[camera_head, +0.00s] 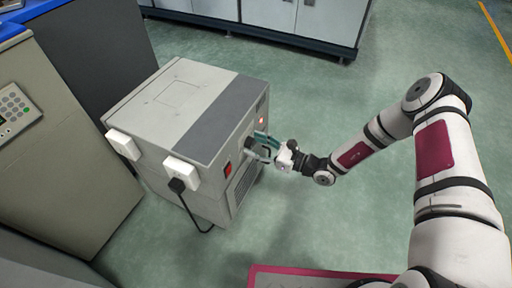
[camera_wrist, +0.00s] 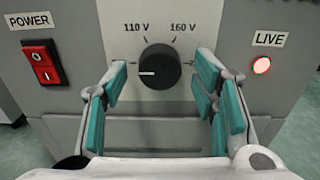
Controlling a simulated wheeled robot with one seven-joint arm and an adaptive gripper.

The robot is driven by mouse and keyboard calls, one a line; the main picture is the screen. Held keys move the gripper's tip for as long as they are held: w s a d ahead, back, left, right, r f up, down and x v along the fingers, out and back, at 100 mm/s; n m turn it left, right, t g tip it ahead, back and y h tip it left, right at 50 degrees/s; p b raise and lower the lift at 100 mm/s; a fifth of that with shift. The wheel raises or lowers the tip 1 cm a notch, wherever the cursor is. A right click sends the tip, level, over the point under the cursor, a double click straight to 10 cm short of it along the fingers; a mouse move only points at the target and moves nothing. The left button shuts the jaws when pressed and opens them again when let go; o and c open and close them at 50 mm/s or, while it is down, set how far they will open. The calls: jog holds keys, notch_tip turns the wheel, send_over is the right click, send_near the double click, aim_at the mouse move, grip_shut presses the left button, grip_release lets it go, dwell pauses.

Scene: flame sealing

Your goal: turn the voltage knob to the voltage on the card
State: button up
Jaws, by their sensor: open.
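The black round voltage knob (camera_wrist: 160,66) is on the grey front panel of the machine (camera_head: 190,100). Its white pointer mark faces left, away from both printed labels, "110 V" (camera_wrist: 137,28) at upper left and "160 V" (camera_wrist: 183,28) at upper right. My gripper (camera_wrist: 162,78) is open, with its teal-padded fingers on either side of the knob and visible gaps to it. How deep the fingertips reach along the knob is hard to tell. In the head view my gripper (camera_head: 262,147) is at the machine's front and hides the knob. I see no readable voltage card.
The red power switch (camera_wrist: 43,63) is left of the knob; the lit "LIVE" lamp (camera_wrist: 262,65) is right of it. A plug and cable (camera_head: 178,185) hang at the machine's side. A cabinet with a keypad (camera_head: 14,104) stands left.

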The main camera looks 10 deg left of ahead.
jog(key=shift+a, duration=0.1)
jog(key=c, duration=1.2)
